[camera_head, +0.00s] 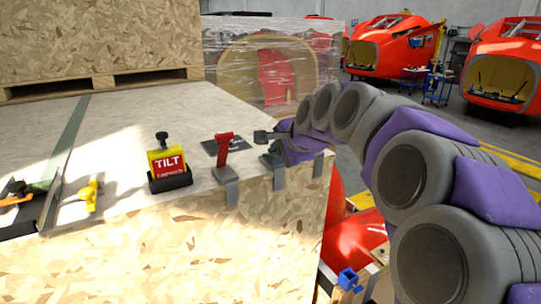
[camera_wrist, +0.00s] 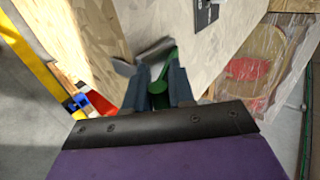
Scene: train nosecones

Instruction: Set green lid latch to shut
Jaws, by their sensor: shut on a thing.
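The green lid latch (camera_head: 272,157) is at the right end of the wooden crate's front top edge, partly hidden by my gripper (camera_head: 272,136). In the wrist view the green latch (camera_wrist: 160,92) lies between the two dark fingers of my gripper (camera_wrist: 159,82), which are shut on it. A grey metal bracket (camera_wrist: 152,50) is just beyond the fingertips. I cannot tell the latch's exact angle.
On the crate (camera_head: 120,130), a red latch (camera_head: 223,149) stands upright left of my gripper, beside a yellow-red TILT indicator (camera_head: 168,165). Yellow (camera_head: 90,193) and orange (camera_head: 16,200) handles are farther left. A wrapped crate (camera_head: 270,70) stands behind.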

